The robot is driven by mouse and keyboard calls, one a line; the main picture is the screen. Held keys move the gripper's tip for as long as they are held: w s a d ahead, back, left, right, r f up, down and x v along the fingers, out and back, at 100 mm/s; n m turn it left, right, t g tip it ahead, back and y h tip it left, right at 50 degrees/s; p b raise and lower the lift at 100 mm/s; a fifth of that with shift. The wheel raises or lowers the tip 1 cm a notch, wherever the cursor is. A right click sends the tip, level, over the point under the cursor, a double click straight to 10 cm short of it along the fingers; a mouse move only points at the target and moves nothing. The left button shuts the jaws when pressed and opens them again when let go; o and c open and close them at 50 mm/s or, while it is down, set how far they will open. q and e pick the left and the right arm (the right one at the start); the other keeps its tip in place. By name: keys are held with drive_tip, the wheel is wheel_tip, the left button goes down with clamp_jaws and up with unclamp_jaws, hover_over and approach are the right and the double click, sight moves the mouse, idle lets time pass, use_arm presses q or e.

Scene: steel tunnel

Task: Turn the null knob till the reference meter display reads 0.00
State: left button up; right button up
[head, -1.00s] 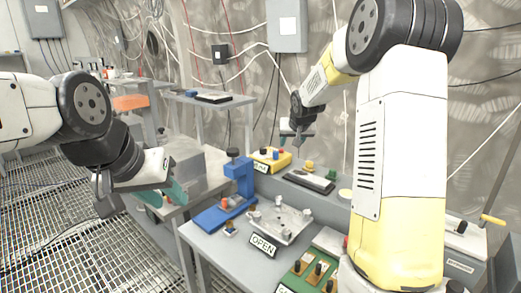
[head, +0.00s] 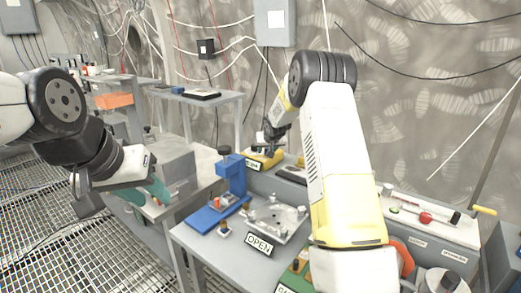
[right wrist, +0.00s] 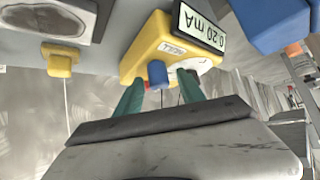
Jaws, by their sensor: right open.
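The yellow reference meter (head: 276,154) stands at the back of the bench. In the right wrist view the meter body (right wrist: 148,42) appears upside down, and its display (right wrist: 201,29) reads 0.20 mA. The blue null knob (right wrist: 157,73), beside a NULL label, sticks out from the meter. My right gripper (right wrist: 160,80) is open, with its green fingertips on either side of the blue knob; I cannot tell whether they touch it. A bit of red shows behind one finger. My left gripper (head: 160,190) hangs left of the bench, away from the meter; its opening is unclear.
A blue press (head: 231,185) and a grey fixture plate (head: 272,222) with an OPEN sign (head: 259,244) stand in front of the meter. A light-grey box with a red knob (head: 425,217) is at right. My right arm hides part of the bench.

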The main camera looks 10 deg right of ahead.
drive_tip(key=shift+c, duration=0.3)
clamp_jaws()
drive_tip(key=shift+d, duration=0.15)
drive_tip(key=shift+d+n+y, duration=0.1)
drive_tip(key=shift+n+y, duration=0.4)
drive_tip(key=shift+n, duration=0.2)
drive_tip(key=shift+n+y, duration=0.9)
drive_tip(key=shift+n, duration=0.1)
drive_tip(key=n+g+y, duration=0.2)
drive_tip(key=n+y, duration=0.1)
drive_tip(key=n, duration=0.2)
drive_tip(key=shift+n+g+y, duration=0.9)
drive_tip(key=shift+n+g, duration=0.2)
drive_tip(key=shift+n, duration=0.5)
drive_tip(key=shift+f, duration=0.1)
